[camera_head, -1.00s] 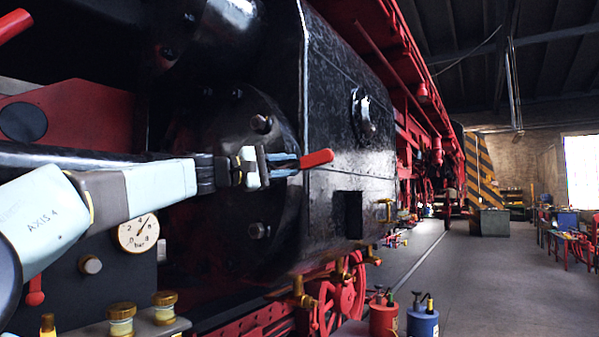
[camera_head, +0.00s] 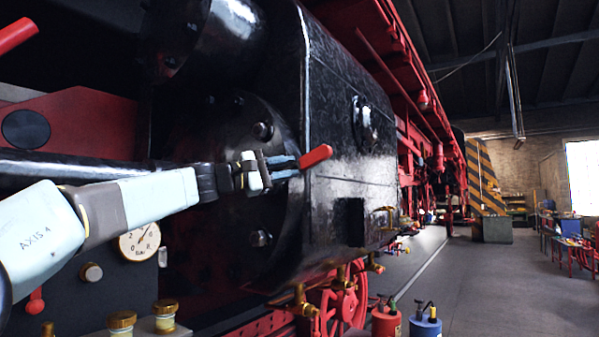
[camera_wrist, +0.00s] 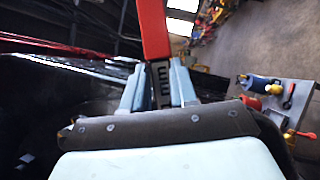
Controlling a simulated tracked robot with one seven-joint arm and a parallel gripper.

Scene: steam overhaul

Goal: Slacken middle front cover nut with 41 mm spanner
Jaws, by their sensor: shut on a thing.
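My gripper (camera_head: 282,167) is shut on a spanner with a red end (camera_head: 316,156). It is held in front of the black round cylinder front cover (camera_head: 225,215). In the wrist view the gripper's pale fingers (camera_wrist: 160,92) close on the spanner's grey shank, where "mm" shows, and its red part (camera_wrist: 153,30) points up and away. The spanner's jaw is not visible. An upper cover nut (camera_head: 262,130) and a lower cover nut (camera_head: 260,238) show. The middle nut is not visible; my gripper covers the area between. I cannot tell whether the spanner touches any nut.
The black cylinder side (camera_head: 340,130) rises close beside the gripper. A pressure gauge (camera_head: 139,242) and brass caps (camera_head: 165,314) are at lower left. A red can (camera_head: 385,322) and a blue can (camera_head: 424,325) stand low.

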